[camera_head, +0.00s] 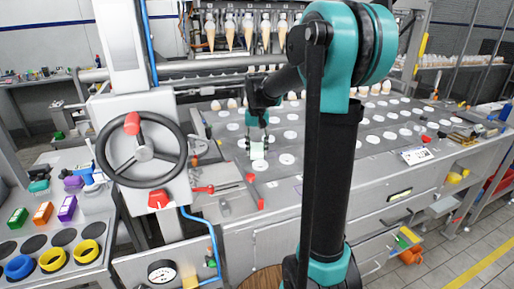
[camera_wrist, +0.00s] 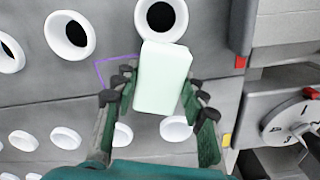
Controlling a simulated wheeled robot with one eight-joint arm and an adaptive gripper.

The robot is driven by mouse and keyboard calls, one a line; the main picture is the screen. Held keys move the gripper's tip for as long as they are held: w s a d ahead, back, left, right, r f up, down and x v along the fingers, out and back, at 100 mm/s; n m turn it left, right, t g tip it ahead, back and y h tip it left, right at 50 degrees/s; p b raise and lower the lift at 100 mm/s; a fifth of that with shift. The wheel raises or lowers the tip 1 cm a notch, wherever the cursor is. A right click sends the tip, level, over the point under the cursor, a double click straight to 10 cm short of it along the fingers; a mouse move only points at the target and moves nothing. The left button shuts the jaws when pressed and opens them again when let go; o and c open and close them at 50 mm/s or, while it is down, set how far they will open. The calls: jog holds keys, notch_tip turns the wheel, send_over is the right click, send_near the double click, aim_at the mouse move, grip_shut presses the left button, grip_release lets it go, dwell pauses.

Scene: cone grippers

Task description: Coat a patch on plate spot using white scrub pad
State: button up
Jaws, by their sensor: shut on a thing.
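My gripper (camera_head: 257,138) hangs over the grey plate, with its fingers on both sides of the white scrub pad (camera_head: 258,152). In the wrist view my gripper (camera_wrist: 160,88) is shut on the pad (camera_wrist: 163,75), a pale block that sticks out past the fingertips. A purple outline (camera_wrist: 98,72) marks a patch on the plate (camera_wrist: 105,100), just left of the pad and partly hidden by the left finger. I cannot tell whether the pad touches the plate.
White-rimmed holes (camera_wrist: 68,35) surround the patch. A red-handled lever (camera_head: 253,190) lies at the plate's front left. A handwheel (camera_head: 141,155) stands left. A dial (camera_wrist: 290,122) is at the right of the wrist view. Cones (camera_head: 230,32) hang in a rack behind.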

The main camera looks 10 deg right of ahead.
jog(key=shift+w+d+f, duration=0.1)
jog(key=shift+w+d, duration=0.15)
jog(key=shift+d, duration=0.85)
jog(key=shift+w+d+f, duration=0.1)
jog(key=shift+w+d, duration=0.1)
jog(key=shift+d, duration=0.95)
jog(key=shift+w+d, duration=0.25)
jog(key=shift+d, duration=0.85)
jog(key=shift+w+d, duration=0.15)
jog(key=shift+d, duration=0.5)
jog(key=shift+c, duration=0.7)
jog(key=shift+d, duration=0.4)
jog(key=shift+c, duration=1.4)
jog(key=shift+s+a+r, duration=0.1)
jog(key=shift+s+a, duration=0.1)
jog(key=shift+a, duration=0.35)
jog(key=shift+s+a+r, duration=0.1)
jog(key=shift+s+a, duration=0.05)
jog(key=shift+a, duration=0.35)
jog(key=shift+a+f, duration=0.1)
jog(key=shift+a, duration=0.95)
jog(key=shift+s+a+f, duration=0.1)
jog(key=shift+s+a, duration=0.1)
jog(key=shift+a, duration=0.6)
jog(key=shift+s+a+f, duration=0.1)
jog(key=shift+s+a, duration=0.05)
jog(key=shift+a, duration=0.6)
jog(key=shift+s+a, duration=0.2)
jog(key=shift+a, duration=0.6)
grip_shut()
